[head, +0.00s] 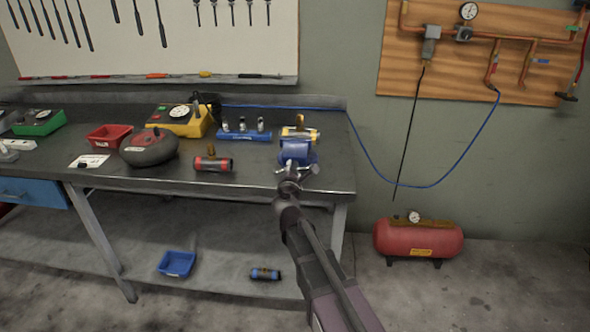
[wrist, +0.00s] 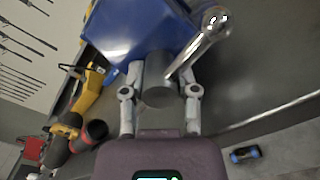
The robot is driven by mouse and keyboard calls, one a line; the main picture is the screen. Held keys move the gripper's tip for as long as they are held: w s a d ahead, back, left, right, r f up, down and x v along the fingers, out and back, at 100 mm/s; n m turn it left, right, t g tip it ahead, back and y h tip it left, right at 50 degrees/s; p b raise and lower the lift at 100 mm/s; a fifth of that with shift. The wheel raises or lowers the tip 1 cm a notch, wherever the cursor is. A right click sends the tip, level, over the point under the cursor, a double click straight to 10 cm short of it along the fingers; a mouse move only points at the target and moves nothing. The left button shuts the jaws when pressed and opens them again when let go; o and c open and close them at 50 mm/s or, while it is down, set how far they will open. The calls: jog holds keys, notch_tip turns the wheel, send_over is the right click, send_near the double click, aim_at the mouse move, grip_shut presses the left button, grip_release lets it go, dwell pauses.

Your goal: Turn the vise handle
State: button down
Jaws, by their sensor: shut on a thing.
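The blue vise (head: 297,152) stands at the right front corner of the workbench. It also fills the top of the wrist view (wrist: 135,30). Its shiny metal handle (wrist: 208,35) ends in a ball and slants down left to the grey screw end (wrist: 158,88). My gripper (head: 289,180) is at the front of the vise. In the wrist view, its two fingers (wrist: 160,74) lie on either side of the screw end, shut at the handle. The exact contact is partly hidden. A yellow and blue fitting (head: 299,134) sits at the top of the vise.
On the workbench (head: 260,182) left of the vise are a red and black fitting (head: 213,164), a dark round tank (head: 149,148) and a blue holder (head: 244,135). A red compressor (head: 418,240) stands on the floor at right. A blue hose (head: 390,184) hangs above it.

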jog(key=m, duration=0.5)
jog(key=shift+m, duration=0.3)
jog(key=m, duration=0.5)
jog(key=shift+m, duration=0.3)
jog(key=m, duration=1)
jog(key=shift+s, duration=0.1)
jog(key=shift+c, duration=2)
grip_release()
jog(key=shift+o, duration=0.2)
